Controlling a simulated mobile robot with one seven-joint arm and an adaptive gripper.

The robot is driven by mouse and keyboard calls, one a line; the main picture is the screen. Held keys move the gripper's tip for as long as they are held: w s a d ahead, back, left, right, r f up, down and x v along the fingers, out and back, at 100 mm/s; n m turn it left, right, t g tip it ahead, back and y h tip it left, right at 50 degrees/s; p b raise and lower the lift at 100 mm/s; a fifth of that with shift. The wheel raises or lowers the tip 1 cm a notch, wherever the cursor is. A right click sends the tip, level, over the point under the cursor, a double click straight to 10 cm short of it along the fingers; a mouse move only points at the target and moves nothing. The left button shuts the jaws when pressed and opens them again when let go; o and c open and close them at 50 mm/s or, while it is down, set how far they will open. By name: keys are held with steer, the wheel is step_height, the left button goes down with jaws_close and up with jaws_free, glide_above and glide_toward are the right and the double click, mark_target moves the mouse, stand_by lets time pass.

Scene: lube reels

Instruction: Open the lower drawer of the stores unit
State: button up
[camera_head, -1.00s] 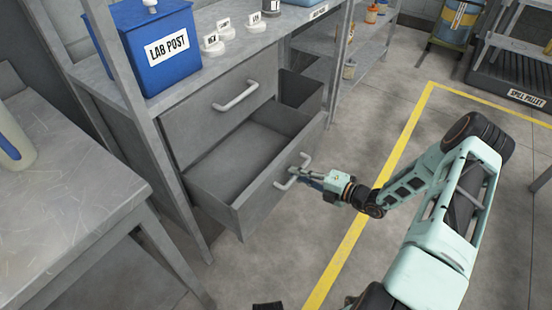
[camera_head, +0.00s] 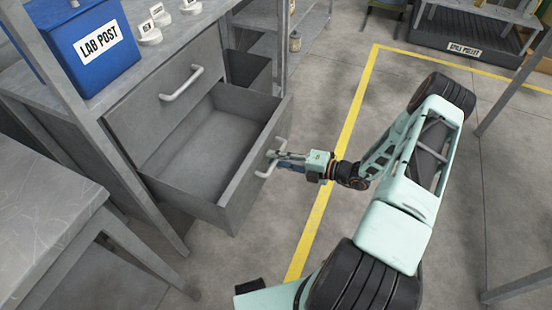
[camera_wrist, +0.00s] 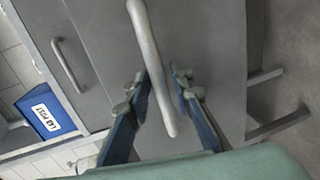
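The stores unit (camera_head: 125,115) is grey and stands at the left in the head view. Its lower drawer (camera_head: 232,195) is pulled well out, and its empty inside shows. The upper drawer (camera_head: 148,108) above it is shut. My gripper (camera_head: 282,160) is at the bar handle (camera_head: 262,174) on the lower drawer's front. In the wrist view the handle (camera_wrist: 150,50) runs between the two fingers of my gripper (camera_wrist: 160,82). The fingers stand apart on either side of the bar, with gaps visible. Whether one finger touches the bar I cannot tell.
A blue LAB POST box (camera_head: 85,45) and small labelled holders (camera_head: 150,33) stand on the unit's top. A grey table (camera_head: 50,215) is at the lower left. Open floor with a yellow line (camera_head: 325,190) lies right of the drawer. A spill pallet (camera_head: 465,42) is at the back right.

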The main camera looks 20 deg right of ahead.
steer(key=shift+o, duration=0.3)
steer(key=shift+d, duration=0.1)
steer(key=v, duration=1.2)
